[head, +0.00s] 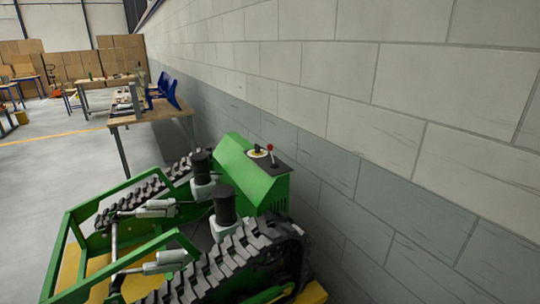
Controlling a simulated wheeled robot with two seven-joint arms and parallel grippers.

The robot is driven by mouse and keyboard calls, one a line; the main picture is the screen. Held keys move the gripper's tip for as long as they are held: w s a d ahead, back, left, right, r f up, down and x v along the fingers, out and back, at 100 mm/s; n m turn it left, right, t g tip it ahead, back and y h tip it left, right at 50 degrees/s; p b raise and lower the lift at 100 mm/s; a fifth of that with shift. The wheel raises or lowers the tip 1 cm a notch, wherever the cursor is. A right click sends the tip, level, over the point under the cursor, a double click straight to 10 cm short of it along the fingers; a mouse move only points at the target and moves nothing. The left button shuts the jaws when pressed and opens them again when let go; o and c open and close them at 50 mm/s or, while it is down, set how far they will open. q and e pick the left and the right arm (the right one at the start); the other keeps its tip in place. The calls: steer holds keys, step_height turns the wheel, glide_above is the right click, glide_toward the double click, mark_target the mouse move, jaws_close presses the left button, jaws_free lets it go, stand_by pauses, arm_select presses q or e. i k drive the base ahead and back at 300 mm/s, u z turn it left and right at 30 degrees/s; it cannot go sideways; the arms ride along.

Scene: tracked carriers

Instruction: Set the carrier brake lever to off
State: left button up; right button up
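The green tracked carrier (238,166) stands at the lower middle of the head view, close beside the block wall. On top of its green housing is a dark panel. A lever with a red knob (270,148) stands up from this panel, roughly upright. A yellow-and-black round control (259,151) sits just left of the lever. No label that tells on from off can be read. Neither of my grippers is in view.
The block wall (385,100) runs along the right side, close to the carrier. Black tracks (235,258) and a green frame (70,240) fill the foreground. Open floor (50,165) lies at left.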

mark_target(269, 147)
steer(key=z, duration=1.15)
steer(key=i, duration=0.7)
steer(key=z, duration=0.05)
